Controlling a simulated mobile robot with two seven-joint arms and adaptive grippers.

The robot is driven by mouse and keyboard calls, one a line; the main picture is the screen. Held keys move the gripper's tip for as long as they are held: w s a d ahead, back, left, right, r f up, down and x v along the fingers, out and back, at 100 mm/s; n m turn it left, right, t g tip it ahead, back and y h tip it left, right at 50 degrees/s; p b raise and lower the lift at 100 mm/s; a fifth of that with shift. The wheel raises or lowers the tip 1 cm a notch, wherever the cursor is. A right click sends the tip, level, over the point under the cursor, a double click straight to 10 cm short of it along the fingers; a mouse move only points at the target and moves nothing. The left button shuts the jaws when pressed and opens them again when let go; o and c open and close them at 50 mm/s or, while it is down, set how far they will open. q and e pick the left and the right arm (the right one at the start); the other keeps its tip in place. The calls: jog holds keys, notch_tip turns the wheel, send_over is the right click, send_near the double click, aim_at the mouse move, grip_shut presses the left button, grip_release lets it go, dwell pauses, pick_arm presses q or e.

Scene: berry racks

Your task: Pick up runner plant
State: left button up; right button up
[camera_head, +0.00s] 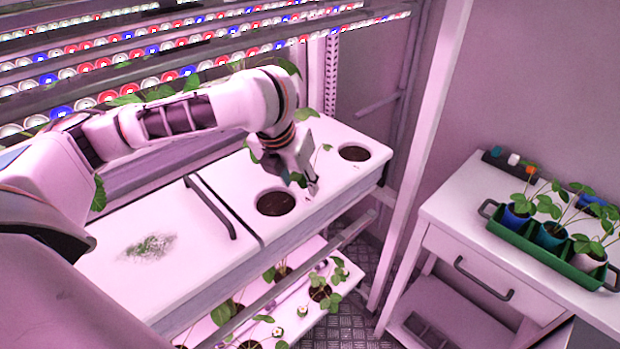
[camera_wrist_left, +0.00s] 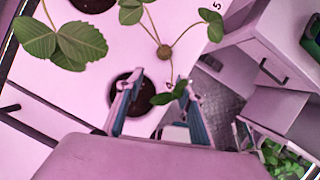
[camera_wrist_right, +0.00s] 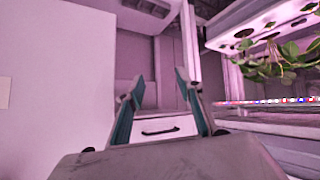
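A small runner plant with a brown crown (camera_wrist_left: 165,52), thin stems and green leaves shows in the left wrist view, over the white planting tray (camera_wrist_left: 90,85). One of its stems runs down to a leaf (camera_wrist_left: 170,95) between my left fingers. In the head view the plant is mostly hidden by my left gripper (camera_head: 311,187); some leaves (camera_head: 298,179) show beside it. My left gripper, also in the left wrist view (camera_wrist_left: 162,80), is open with its fingers apart, above the tray near a round soil hole (camera_head: 276,202). My right gripper (camera_wrist_right: 159,76) is open and empty, away from the plants.
Another soil hole (camera_head: 354,153) lies farther along the tray. A black handle (camera_head: 210,207) stands on the tray. A lower shelf (camera_head: 320,318) holds several plants. On the right, a white cabinet (camera_head: 455,205) bears a green crate (camera_head: 530,243) of potted plants. A post (camera_head: 420,150) stands between.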

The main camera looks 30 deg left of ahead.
pick_arm(q)
jog(key=w, duration=0.4)
jog(key=shift+w+a+f, duration=0.1)
jog(key=shift+w+f, duration=0.3)
jog(key=shift+f, duration=0.2)
jog(key=c, duration=0.8)
